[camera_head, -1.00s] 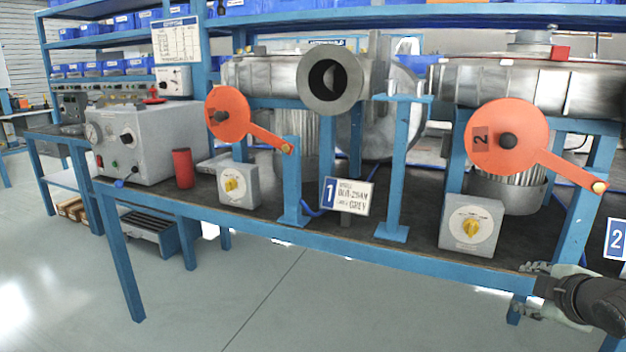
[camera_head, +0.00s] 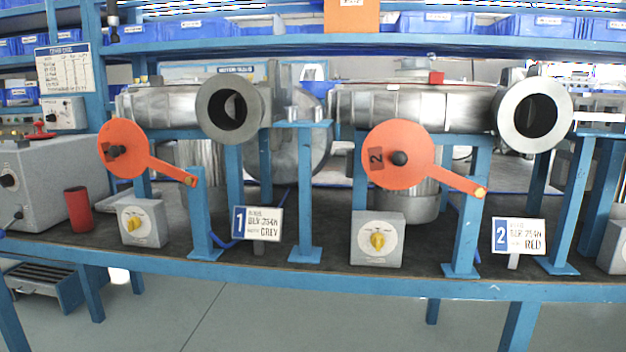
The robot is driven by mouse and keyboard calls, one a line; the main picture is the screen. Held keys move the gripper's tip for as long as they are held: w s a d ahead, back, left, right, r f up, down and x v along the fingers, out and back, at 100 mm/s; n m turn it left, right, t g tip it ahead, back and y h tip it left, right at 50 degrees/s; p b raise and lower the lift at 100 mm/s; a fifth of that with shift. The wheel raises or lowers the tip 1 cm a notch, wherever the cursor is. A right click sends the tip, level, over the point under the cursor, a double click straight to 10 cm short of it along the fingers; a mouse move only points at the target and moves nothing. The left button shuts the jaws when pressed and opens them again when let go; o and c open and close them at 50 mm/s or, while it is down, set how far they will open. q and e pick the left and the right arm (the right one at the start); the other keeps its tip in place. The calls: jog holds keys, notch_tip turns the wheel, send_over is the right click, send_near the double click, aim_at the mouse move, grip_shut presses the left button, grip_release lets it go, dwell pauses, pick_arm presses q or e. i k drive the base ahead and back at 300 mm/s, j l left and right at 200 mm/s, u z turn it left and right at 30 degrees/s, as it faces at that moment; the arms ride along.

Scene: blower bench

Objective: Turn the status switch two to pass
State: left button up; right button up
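Status switch two is a grey box (camera_head: 377,239) with a white round dial and a yellow knob (camera_head: 378,241), on the bench below the orange disc marked 2 (camera_head: 398,155). The knob looks roughly upright; the dial lettering is too small to read. A like switch box with a yellow knob (camera_head: 142,222) stands at the left, below the other orange disc (camera_head: 122,149). Neither of my grippers shows in the head view now.
The blue-framed bench (camera_head: 300,285) runs across the view. Sign 1 (camera_head: 257,223) and sign 2 (camera_head: 518,236) stand near its front edge. Blue posts with orange lever arms flank the switches. A red cylinder (camera_head: 78,209) and grey control box (camera_head: 50,180) are at the left.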

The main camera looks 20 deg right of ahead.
aim_at(377, 240)
jog(key=z, duration=1.25)
